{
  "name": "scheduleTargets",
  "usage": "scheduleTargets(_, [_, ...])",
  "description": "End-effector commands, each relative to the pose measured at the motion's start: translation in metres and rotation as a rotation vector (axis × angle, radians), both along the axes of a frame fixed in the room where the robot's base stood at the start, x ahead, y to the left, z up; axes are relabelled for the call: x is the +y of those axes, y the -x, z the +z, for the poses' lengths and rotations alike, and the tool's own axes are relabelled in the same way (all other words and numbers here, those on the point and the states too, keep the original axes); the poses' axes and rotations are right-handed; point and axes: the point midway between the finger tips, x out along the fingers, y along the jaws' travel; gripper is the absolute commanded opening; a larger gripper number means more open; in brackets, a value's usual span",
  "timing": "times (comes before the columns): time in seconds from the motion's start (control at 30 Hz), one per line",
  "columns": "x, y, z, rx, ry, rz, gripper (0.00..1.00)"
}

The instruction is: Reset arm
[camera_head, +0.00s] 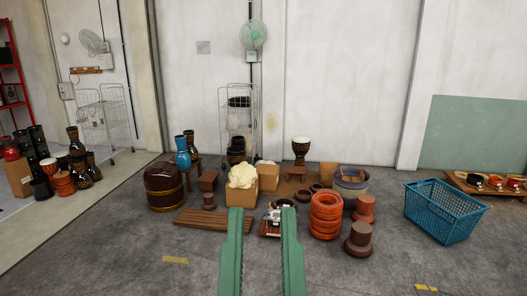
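Two long green fingers of my gripper (263,211) rise from the bottom edge at the middle of the camera_head view. They stand apart and roughly parallel, with a clear gap and nothing held between them. The gripper is open. The rest of my arm is out of view. Beyond the fingertips, a small item with white and dark parts (277,216) on a reddish-brown base shows on the floor in the gap.
Orange stacked rings (325,214) and brown drum parts (358,240) stand right of the fingers. Boxes (241,198), a wooden pallet (214,220) and a dark barrel (163,187) are left. A blue basket (444,211) stands far right. The front floor is mostly clear.

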Motion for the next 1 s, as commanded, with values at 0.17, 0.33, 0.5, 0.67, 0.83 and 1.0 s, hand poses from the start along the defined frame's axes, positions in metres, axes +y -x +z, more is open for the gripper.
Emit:
scheduleTargets(0.17, [0.001,0.0,0.122,0.001,-0.003,0.006,0.25])
scheduleTargets(0.33, [0.002,0.0,0.202,0.002,-0.006,0.011,0.25])
scheduleTargets(0.5, [0.002,0.0,0.221,0.003,-0.007,0.013,0.25])
scheduleTargets(0.67, [0.002,0.0,0.213,0.004,-0.007,0.013,0.25])
scheduleTargets(0.83, [0.002,0.0,0.213,0.003,-0.007,0.012,0.25])
scheduleTargets(1.0, [0.002,0.0,0.214,0.003,-0.007,0.012,0.25])
